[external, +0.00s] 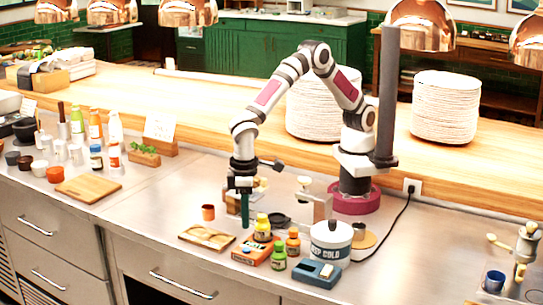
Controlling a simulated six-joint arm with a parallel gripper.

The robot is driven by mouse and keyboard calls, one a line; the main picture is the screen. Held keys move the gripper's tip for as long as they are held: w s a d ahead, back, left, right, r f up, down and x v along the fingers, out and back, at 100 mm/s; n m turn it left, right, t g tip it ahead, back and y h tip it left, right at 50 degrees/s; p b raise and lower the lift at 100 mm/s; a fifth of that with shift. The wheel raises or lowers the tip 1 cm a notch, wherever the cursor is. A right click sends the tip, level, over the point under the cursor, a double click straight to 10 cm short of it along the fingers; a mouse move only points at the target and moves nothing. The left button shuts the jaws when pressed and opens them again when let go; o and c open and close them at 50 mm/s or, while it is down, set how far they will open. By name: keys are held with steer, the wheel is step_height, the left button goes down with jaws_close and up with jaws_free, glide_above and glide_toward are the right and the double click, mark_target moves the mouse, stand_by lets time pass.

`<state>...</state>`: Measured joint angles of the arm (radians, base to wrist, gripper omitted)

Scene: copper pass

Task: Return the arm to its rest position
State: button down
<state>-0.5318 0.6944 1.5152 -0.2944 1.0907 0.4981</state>
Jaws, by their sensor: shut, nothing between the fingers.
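My arm stands on the steel counter, its base in a dark red ring near the wooden pass shelf. The arm is bent up and over to the left, with the wrist pointing down. My gripper (245,222) is shut and empty, its dark green fingers pointing down above the counter. It hangs behind the wooden tray (207,237) and beside the small orange cup (208,212). The fingertips are small in this view, and I cannot tell their exact height above the counter.
Near the gripper stand a yellow-capped bottle (262,226), an orange box (252,250), small bottles (278,257), a white tub (330,240) and a blue device (317,273). Plate stacks (444,108) stand on the shelf. A cutting board (88,188) lies left; counter between is clear.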

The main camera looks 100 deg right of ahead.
steer(key=s+d+r+m+y, duration=0.1)
steer(key=s+d+r+m, duration=0.1)
steer(key=s+d+r, duration=1.15)
steer(key=s+d+f, duration=0.2)
steer(key=s+d, duration=0.4)
steer(key=s, duration=0.7)
steer(key=shift+d+m+y, duration=0.15)
steer(key=shift+m+y, duration=0.15)
steer(key=shift+y, duration=0.1)
steer(key=c, duration=1.5)
jaws_free()
steer(key=shift+c, duration=0.2)
